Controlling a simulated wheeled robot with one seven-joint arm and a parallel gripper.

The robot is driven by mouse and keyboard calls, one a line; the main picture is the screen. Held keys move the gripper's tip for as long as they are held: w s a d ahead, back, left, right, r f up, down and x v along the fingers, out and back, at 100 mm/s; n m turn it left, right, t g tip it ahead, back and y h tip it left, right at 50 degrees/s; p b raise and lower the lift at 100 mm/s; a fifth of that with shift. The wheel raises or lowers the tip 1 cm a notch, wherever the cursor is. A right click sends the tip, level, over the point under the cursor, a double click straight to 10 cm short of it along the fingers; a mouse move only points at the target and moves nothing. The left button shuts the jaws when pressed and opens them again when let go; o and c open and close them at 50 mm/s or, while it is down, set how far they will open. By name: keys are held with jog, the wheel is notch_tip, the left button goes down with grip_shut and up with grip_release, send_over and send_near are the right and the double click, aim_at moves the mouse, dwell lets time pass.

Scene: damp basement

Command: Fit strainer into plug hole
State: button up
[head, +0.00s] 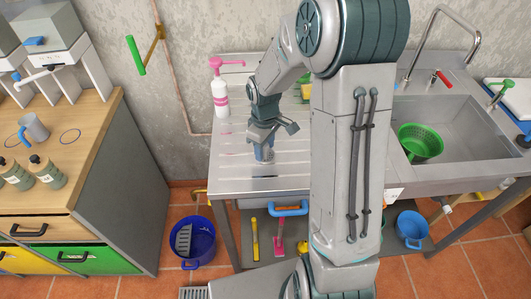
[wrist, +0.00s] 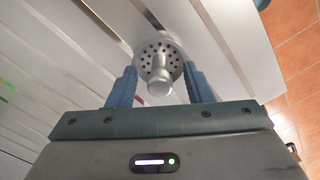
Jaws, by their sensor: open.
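The strainer (wrist: 160,62) is a round grey metal disc with small holes and a knob standing up from its middle. In the wrist view it lies on the ribbed steel drainboard (head: 235,178), with the knob pointing towards the camera. My gripper (head: 264,154) is low over the drainboard, left of the sink. In the wrist view its two blue fingers (wrist: 160,85) are open, one on each side of the strainer; I cannot tell whether they touch it. The plug hole is not visible in the sink basin (head: 455,130).
A green colander (head: 420,143) sits in the sink basin, below the curved tap (head: 440,45). A white and pink pump bottle (head: 221,92) stands at the drainboard's back left. My arm hides the middle of the counter. A blue bucket (head: 192,240) stands on the floor.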

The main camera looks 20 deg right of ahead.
jog(key=shift+c, duration=0.4)
grip_shut()
jog(key=shift+r, duration=0.1)
